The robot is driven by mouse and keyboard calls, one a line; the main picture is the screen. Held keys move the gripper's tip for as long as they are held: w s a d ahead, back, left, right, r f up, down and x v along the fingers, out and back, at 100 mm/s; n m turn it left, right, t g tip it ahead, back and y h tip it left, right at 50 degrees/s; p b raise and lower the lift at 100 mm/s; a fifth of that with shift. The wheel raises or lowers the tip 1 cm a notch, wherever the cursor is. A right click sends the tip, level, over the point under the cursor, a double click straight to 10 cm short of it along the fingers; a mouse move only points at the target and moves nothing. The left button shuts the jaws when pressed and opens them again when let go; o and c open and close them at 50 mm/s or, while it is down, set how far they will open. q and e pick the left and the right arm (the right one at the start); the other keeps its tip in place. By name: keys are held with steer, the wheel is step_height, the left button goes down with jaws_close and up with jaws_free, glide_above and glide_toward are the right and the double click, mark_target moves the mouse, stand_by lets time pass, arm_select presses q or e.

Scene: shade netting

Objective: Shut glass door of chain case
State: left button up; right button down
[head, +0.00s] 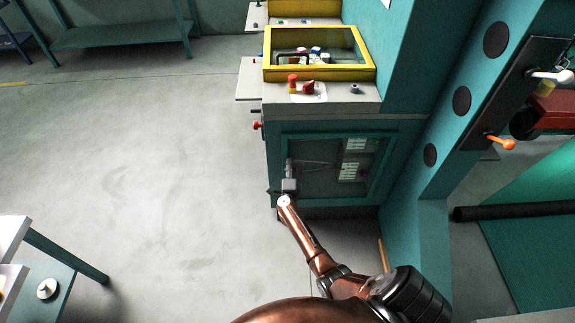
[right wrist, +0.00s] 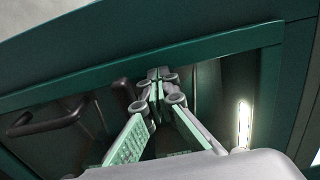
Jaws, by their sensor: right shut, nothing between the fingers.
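The chain case's glass door (head: 322,182) has a teal frame and is set low in the front of the teal machine. White labels show behind its dark pane. I cannot tell how far it stands from shut. My right gripper (head: 289,168) is at the left part of the pane, shut and empty. In the right wrist view the gripper's fingertips (right wrist: 157,80) meet in front of the pane, just below a teal frame bar (right wrist: 150,62). Whether they touch the door is unclear. My left gripper is out of view.
A yellow-framed window (head: 318,75) and red controls (head: 309,88) sit above the door. A teal post (head: 430,155) rises to the right. A dark bent bar (right wrist: 45,122) and a lit strip (right wrist: 244,125) show in the right wrist view.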

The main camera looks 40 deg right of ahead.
steer(key=shift+d+r, duration=0.3)
steer(key=shift+r, duration=0.2)
steer(key=shift+s+a+f+p, duration=0.1)
steer(key=shift+a+f+p, duration=0.05)
steer(key=shift+a+p, duration=0.2)
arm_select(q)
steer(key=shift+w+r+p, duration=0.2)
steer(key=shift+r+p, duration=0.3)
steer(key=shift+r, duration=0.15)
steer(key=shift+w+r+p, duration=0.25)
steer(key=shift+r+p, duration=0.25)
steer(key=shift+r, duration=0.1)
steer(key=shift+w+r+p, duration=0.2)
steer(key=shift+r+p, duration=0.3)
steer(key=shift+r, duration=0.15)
arm_select(e)
steer(key=v, duration=1.3)
steer(key=shift+s+f, duration=0.35)
steer(key=shift+s, duration=0.05)
steer(key=shift+a, duration=0.1)
